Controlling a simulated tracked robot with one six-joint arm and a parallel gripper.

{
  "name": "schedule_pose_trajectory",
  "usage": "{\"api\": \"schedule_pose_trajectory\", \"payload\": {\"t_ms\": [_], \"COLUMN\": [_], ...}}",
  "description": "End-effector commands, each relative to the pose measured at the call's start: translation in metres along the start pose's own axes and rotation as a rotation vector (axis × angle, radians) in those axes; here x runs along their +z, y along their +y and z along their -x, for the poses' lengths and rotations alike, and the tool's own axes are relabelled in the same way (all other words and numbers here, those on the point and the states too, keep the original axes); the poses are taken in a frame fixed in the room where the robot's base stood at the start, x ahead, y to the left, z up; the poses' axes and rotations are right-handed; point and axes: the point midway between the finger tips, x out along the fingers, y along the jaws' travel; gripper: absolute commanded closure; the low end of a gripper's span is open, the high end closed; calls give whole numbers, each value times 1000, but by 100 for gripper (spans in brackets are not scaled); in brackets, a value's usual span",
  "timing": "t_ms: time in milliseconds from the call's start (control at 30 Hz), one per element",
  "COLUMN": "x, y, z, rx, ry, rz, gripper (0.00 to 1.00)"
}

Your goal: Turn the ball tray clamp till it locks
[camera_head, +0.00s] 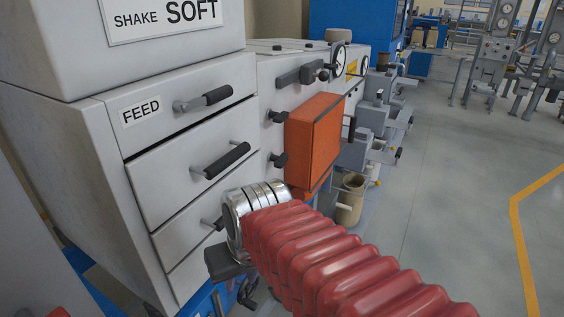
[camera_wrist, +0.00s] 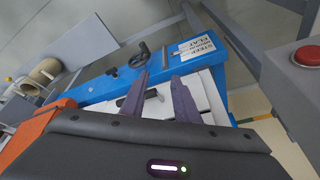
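My gripper (camera_wrist: 159,76) is open in the wrist view, its two dark purple fingers apart with nothing held between them. Beyond the fingers is a white panel in a blue frame (camera_wrist: 110,84). A short dark handle with a metal end (camera_wrist: 127,101) lies by the left finger, partly hidden by it; I cannot tell if it is the ball tray clamp. In the head view my gripper (camera_head: 232,268) is at the lower front of the grey drawer cabinet (camera_head: 185,135), partly hidden by my red bellows arm. No clamp is clearly identifiable there.
An orange box (camera_head: 313,140) juts from the machine beside the cabinet. Dark drawer handles (camera_head: 227,158) stick out above my gripper. A beige bin (camera_head: 351,198) stands beyond. A black handwheel (camera_wrist: 141,54) and red button (camera_wrist: 307,55) show in the wrist view.

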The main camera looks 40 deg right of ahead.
Motion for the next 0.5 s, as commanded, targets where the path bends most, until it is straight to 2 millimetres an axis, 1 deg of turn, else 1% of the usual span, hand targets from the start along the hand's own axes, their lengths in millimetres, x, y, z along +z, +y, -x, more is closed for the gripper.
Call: {"api": "schedule_pose_trajectory", "payload": {"t_ms": [33, 100, 267, 500], "x": [-2, -3, -7, -15], "y": [11, 22, 46, 78], "z": [-7, -15, -33, -58], "rx": [3, -3, -35, -132], "ry": [-31, -67, -148, -242], "rz": [-51, -114, -261, -479], "gripper": [72, 72, 72, 72]}}
